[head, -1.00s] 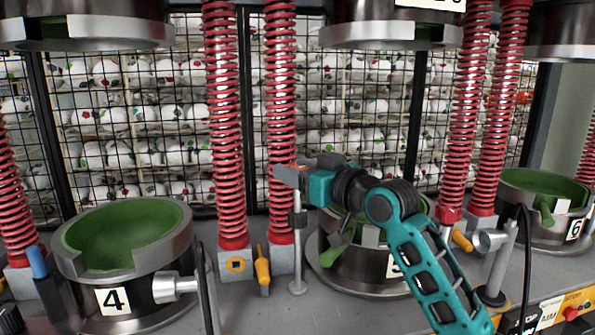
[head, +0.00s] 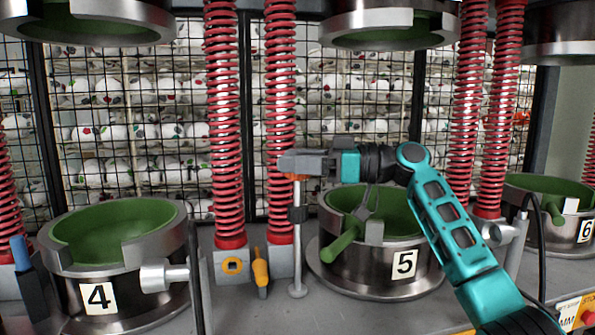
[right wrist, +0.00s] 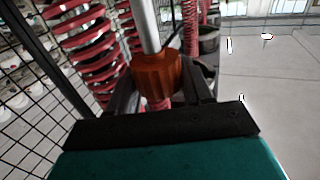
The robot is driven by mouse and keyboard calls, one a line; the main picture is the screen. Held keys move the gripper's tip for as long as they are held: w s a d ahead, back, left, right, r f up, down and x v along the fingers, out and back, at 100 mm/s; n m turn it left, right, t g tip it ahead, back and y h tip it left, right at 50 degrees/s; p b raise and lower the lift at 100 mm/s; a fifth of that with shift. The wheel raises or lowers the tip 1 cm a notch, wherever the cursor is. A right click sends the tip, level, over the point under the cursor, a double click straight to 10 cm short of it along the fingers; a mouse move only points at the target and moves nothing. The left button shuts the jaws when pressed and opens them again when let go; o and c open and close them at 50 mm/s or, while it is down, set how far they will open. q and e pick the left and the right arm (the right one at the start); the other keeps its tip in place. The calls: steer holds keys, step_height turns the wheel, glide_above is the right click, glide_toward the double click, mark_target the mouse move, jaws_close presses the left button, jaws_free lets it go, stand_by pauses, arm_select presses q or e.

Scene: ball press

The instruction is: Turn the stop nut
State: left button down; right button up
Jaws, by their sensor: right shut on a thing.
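The stop nut is an orange ribbed collar (right wrist: 160,75) around a thin upright metal rod in the right wrist view. In the head view only a small orange part (head: 297,177) of it shows under my gripper, at the top of the post left of press 5. My right gripper (head: 290,163) reaches in from the right and is shut on the nut. The right wrist view shows one dark finger on each side of the nut (right wrist: 162,92). My left gripper is not in view.
Green-lined press cup 5 (head: 335,270) stands just right of the post, with a green handle (head: 343,243). Cup 4 (head: 150,275) is at left. Red springs (head: 281,130) rise close behind my gripper. A yellow lever (head: 261,270) is left of the post.

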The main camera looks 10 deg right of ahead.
steer(key=n+g+p, duration=0.1)
steer(key=n+g, duration=0.1)
steer(key=g, duration=0.1)
steer(key=shift+r+y, duration=0.15)
steer(key=shift+y, duration=0.25)
steer(key=shift+n+g+p, duration=0.4)
steer(key=shift+n+g, duration=0.2)
steer(key=shift+g, duration=0.3)
steer(key=shift+n+g, duration=0.3)
steer(key=shift+g, duration=0.2)
steer(key=shift+f+g+p, duration=0.2)
steer(key=shift+g+p, duration=0.1)
steer(key=o, duration=1)
steer(key=shift+c, duration=0.2)
